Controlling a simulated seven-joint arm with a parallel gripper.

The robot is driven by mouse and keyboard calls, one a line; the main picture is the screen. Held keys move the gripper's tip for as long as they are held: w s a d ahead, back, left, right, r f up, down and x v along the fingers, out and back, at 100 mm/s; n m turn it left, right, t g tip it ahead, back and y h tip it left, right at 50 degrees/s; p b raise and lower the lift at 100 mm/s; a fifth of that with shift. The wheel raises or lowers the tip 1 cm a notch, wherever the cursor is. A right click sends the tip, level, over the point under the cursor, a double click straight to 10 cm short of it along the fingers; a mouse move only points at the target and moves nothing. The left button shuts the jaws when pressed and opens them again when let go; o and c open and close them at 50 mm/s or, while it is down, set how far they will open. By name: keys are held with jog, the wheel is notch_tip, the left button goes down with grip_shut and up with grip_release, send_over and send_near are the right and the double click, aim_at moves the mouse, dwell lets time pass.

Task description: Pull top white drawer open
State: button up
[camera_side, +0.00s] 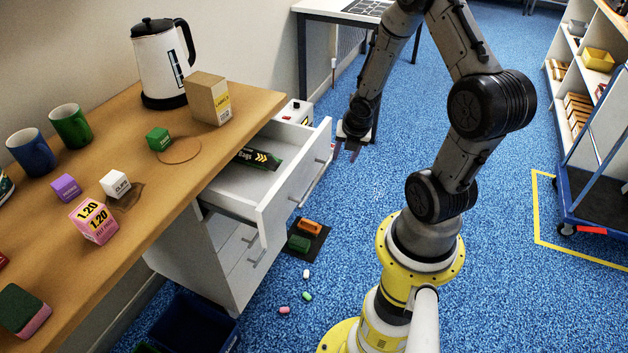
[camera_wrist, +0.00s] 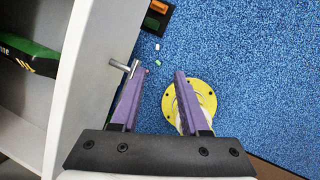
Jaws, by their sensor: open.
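The top white drawer (camera_side: 297,188) of the cabinet under the wooden desk stands pulled out. A dark box with yellow chevrons (camera_side: 265,160) lies inside it. The drawer's bar handle (camera_side: 318,180) is on its front face. My gripper (camera_side: 347,153) is open and empty, just beyond the far end of the drawer front, pointing down. In the wrist view, the drawer's front panel (camera_wrist: 98,75) runs along the left of my gripper (camera_wrist: 157,85). The handle (camera_wrist: 120,66) sticks out near the left fingertip and is not between the fingers.
Lower drawers (camera_side: 240,255) are shut. The desk (camera_side: 240,130) holds a kettle (camera_side: 160,65), a carton (camera_side: 207,98), mugs and small blocks. A dark mat (camera_side: 308,238) with blocks and several small pieces lie on the blue floor. A shelf and blue trolley (camera_side: 590,190) stand at the right.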

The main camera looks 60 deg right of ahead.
notch_tip(320, 180, up, 5)
jog(key=a+m, duration=0.2)
jog(key=m+y, duration=0.2)
jog(key=y, duration=0.1)
send_near(313, 187)
jog(key=shift+g, duration=0.3)
jog(key=f, duration=0.2)
jog(key=w+f, duration=0.1)
jog(key=f, duration=0.2)
jog(key=w+f, duration=0.1)
jog(key=f, duration=0.1)
jog(key=shift+w+a+f, duration=0.1)
jog(key=shift+f, duration=0.1)
jog(key=shift+c, duration=0.2)
grip_shut()
dwell(0.6)
